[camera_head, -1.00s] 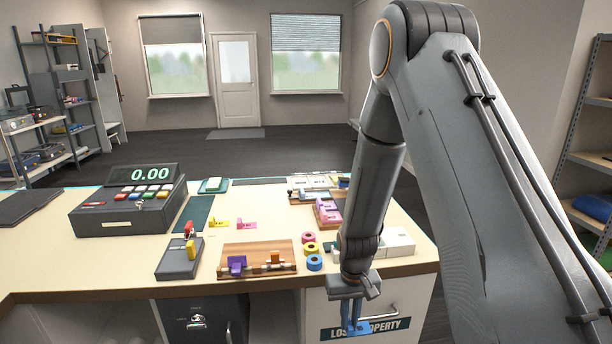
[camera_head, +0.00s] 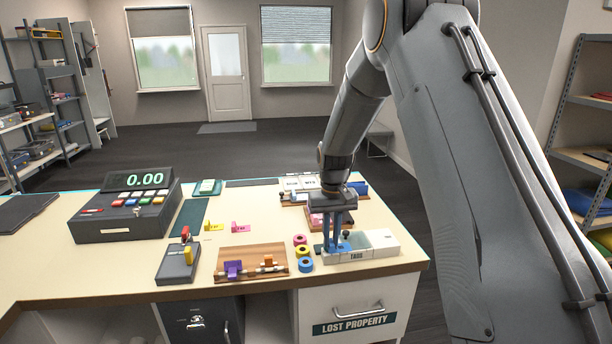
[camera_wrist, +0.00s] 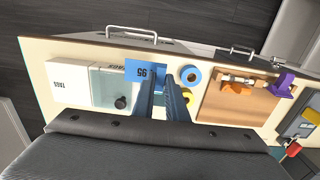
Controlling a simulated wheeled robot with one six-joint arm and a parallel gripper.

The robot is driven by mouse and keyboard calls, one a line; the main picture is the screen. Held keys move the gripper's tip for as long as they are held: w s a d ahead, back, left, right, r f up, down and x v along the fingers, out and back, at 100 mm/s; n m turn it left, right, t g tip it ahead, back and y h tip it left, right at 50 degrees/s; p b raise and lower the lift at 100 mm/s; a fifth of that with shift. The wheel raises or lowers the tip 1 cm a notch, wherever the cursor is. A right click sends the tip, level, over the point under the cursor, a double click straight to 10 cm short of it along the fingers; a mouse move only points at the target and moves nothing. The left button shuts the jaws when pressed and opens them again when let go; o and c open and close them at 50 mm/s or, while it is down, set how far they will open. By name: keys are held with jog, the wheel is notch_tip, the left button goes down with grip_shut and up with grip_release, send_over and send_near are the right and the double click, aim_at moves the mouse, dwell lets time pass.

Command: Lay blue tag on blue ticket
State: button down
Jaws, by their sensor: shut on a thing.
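My gripper (camera_head: 338,246) is shut on the blue tag (camera_head: 346,242), at the left end of the tags tray near the front of the counter. In the wrist view the blue tag (camera_wrist: 138,72) shows the number 95, with both fingers over its right part. It looks to be above the tray's end, but I cannot tell whether it touches anything. I cannot make out the blue ticket. A yellow ticket (camera_head: 214,227) and a pink ticket (camera_head: 240,227) lie on the middle of the counter.
The tags tray (camera_head: 357,256) stands at the front right. Pink, yellow and blue rolls (camera_head: 306,265) lie left of my gripper. Left of them are a wooden board (camera_head: 250,258) with purple and orange clips, a grey box (camera_head: 176,268) and the cash register (camera_head: 125,215). The counter's middle is fairly clear.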

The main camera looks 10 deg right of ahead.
jog(key=w+r, duration=1)
jog(key=w, duration=0.1)
jog(key=shift+w, duration=0.2)
jog(key=shift+r, duration=0.1)
